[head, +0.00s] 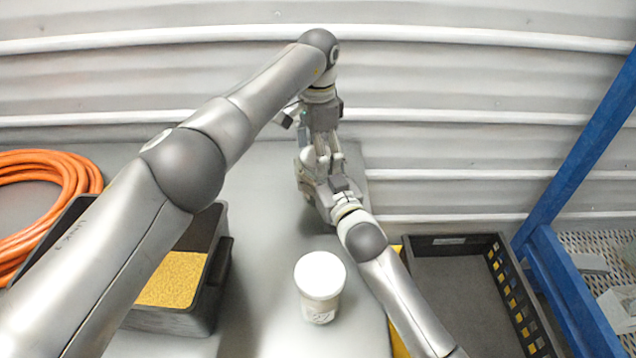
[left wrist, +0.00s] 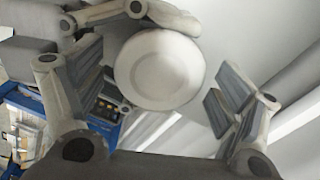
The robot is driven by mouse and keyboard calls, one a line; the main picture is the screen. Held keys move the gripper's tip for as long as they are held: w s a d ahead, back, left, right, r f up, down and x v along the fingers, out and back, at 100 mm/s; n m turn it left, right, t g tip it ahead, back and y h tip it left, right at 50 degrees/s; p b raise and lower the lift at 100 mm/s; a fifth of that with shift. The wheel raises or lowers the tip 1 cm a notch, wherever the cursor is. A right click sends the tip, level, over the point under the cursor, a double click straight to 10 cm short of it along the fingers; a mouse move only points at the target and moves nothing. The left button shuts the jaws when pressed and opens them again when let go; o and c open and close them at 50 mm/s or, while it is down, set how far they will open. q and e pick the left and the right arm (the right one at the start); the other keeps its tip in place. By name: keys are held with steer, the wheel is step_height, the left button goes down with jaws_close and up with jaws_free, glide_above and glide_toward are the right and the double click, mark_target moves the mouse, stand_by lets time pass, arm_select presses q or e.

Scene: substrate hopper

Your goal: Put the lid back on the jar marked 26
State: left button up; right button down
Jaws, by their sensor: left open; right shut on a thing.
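A white-topped jar (head: 320,283) stands upright on the grey surface, front centre in the head view. Its top looks covered, and the dark mark low on its side is too small to read. My left gripper (head: 322,150) is open, pointing down at the back. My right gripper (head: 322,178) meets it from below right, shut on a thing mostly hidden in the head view. In the left wrist view, a round white lid-like piece (left wrist: 158,68) sits between the open left fingers (left wrist: 150,105), apart from their pads. The right gripper (left wrist: 135,10) reaches it from the top.
A black bin (head: 225,265) with yellow grainy material stands left, partly behind my left arm. An orange hose coil (head: 75,170) lies far left. A black crate (head: 455,242) and a blue frame (head: 575,170) stand right. The surface around the jar is clear.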

arm_select(q)
steer(key=shift+r, duration=2.3)
steer(key=shift+o, duration=1.2)
arm_select(e)
steer(key=shift+c, duration=1.1)
jaws_free()
steer(key=v, duration=1.2)
